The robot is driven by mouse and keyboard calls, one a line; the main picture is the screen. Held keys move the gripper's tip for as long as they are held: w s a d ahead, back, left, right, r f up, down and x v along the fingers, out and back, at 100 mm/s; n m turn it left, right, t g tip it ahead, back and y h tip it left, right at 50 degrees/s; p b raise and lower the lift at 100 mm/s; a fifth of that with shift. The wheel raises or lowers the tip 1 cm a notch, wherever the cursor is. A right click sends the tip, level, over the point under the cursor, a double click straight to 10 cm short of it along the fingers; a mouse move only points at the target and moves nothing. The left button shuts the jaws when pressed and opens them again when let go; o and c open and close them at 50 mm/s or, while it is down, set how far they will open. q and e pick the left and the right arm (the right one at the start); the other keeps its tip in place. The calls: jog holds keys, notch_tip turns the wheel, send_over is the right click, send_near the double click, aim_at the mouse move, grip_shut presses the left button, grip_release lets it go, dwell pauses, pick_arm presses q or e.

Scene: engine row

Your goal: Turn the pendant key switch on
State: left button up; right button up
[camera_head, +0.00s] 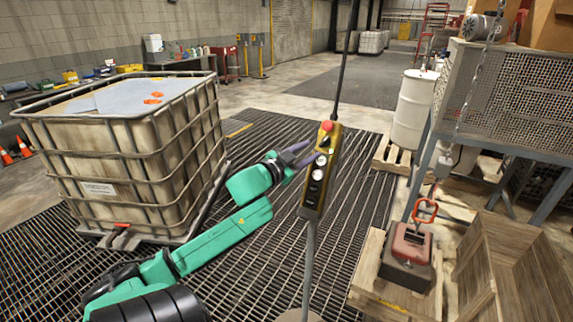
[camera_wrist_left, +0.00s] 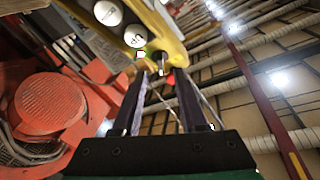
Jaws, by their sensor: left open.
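The yellow pendant (camera_head: 316,187) hangs upright from a dark cable in the middle of the head view. It has a red button (camera_head: 327,126) at its top and round white and dark buttons below. In the left wrist view the pendant (camera_wrist_left: 172,32) crosses the top, with white buttons (camera_wrist_left: 107,12) on its face. A small metallic part, apparently the key switch (camera_wrist_left: 161,62), shows between and just beyond my fingertips. My left gripper (camera_head: 304,158) is open beside the pendant's upper left; contact cannot be told. The key's turn position is too small to read. My right gripper is out of view.
A caged liquid tank (camera_head: 128,150) stands left of my left arm. At right are a white drum (camera_head: 414,108), a red lifting block (camera_head: 411,243) with a hook, a wooden crate (camera_head: 520,265) and a mesh-sided frame (camera_head: 505,100). Open grating floor surrounds the pendant.

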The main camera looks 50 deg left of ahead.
pick_arm(q)
jog(key=s+d+b, duration=0.1)
jog(key=s, duration=0.8)
jog(key=shift+s, duration=0.3)
jog(key=shift+w+a, duration=0.1)
